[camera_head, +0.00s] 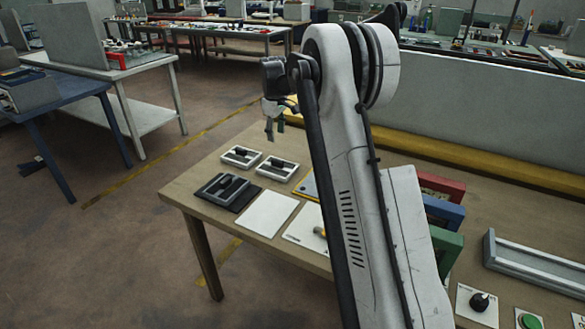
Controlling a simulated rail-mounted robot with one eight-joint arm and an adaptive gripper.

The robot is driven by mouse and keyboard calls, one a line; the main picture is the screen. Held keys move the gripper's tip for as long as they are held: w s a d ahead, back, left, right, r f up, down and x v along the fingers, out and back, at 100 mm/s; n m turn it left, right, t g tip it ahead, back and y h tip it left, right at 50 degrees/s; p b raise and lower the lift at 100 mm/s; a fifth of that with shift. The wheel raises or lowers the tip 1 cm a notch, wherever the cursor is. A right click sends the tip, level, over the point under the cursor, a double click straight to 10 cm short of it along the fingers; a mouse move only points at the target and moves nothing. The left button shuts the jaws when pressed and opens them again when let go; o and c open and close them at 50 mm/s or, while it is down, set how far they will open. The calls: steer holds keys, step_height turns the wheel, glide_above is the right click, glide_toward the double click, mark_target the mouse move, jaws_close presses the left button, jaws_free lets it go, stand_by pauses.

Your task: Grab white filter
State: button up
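No thing in the camera_head view can be told for sure as the white filter. A flat white plate (267,213) lies on the brown table (190,191), near its left edge. A second whitish plate (302,232) with a small yellow and grey piece on it is partly hidden by my arm. My gripper (275,131) hangs above the table's far left corner, apart from everything on it. Its two fingers point down with a gap between them, and nothing shows in the gap. Much of the table's middle is hidden behind my arm.
Two light grey frames with dark handles (241,156) (277,168) and a black one (227,189) lie near the plate. Red (441,187), blue (443,212) and green (446,250) blocks stand right of my arm. A grey metal channel (535,265) lies further right. A wall stands behind.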

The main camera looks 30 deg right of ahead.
mark_target(277, 161)
steer(key=f, duration=0.4)
steer(key=w+f, duration=0.1)
steer(key=f, duration=0.4)
steer(key=w+d+f, duration=0.1)
steer(key=f, duration=0.3)
steer(key=shift+w+d+f, duration=0.1)
steer(key=shift+w+f, duration=0.1)
steer(key=shift+f, duration=0.2)
jaws_close()
